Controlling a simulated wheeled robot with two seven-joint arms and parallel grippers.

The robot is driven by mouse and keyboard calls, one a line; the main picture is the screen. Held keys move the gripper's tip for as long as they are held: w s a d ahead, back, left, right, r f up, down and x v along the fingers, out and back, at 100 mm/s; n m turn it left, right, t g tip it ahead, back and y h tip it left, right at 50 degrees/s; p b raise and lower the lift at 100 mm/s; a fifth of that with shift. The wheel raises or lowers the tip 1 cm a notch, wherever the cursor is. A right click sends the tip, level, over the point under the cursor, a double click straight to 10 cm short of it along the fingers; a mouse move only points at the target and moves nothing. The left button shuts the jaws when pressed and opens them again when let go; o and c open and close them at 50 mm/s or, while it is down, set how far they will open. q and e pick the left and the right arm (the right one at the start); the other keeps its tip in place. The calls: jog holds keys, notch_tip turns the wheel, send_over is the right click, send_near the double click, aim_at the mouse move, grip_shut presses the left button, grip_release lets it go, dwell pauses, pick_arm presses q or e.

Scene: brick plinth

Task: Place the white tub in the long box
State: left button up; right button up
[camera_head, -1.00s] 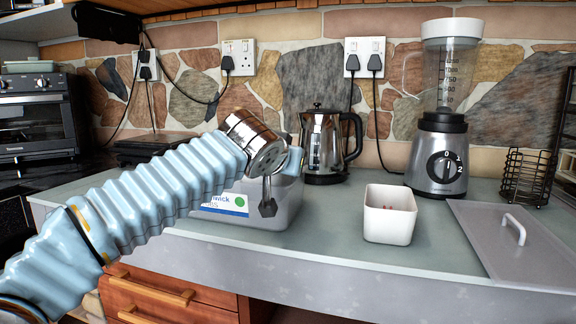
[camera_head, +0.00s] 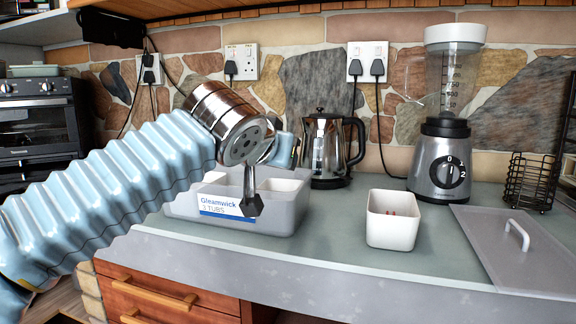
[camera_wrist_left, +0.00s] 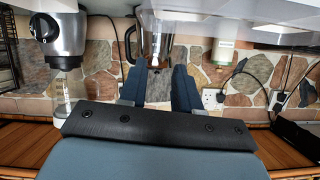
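The white tub (camera_head: 392,232), with small reddish things inside, stands upright on the counter, right of the long box. The long box (camera_head: 285,222) is translucent grey, open on top, labelled "Gleamwick 3 TUBS". White tub-like shapes show inside its left part (camera_head: 213,178) and right part (camera_head: 283,185); my gripper hides some of its middle. My left gripper (camera_head: 267,178) is above and in front of the box, apart from the white tub. In the left wrist view its two dark fingers (camera_wrist_left: 163,80) are apart with nothing between them. My right gripper is in neither view.
A grey lid (camera_head: 485,240) with a white handle lies right of the tub. A kettle (camera_head: 325,150), a blender (camera_head: 440,165) and a black wire rack (camera_head: 530,180) stand behind.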

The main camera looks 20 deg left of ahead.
pick_arm(q)
jog(key=shift+v, duration=2)
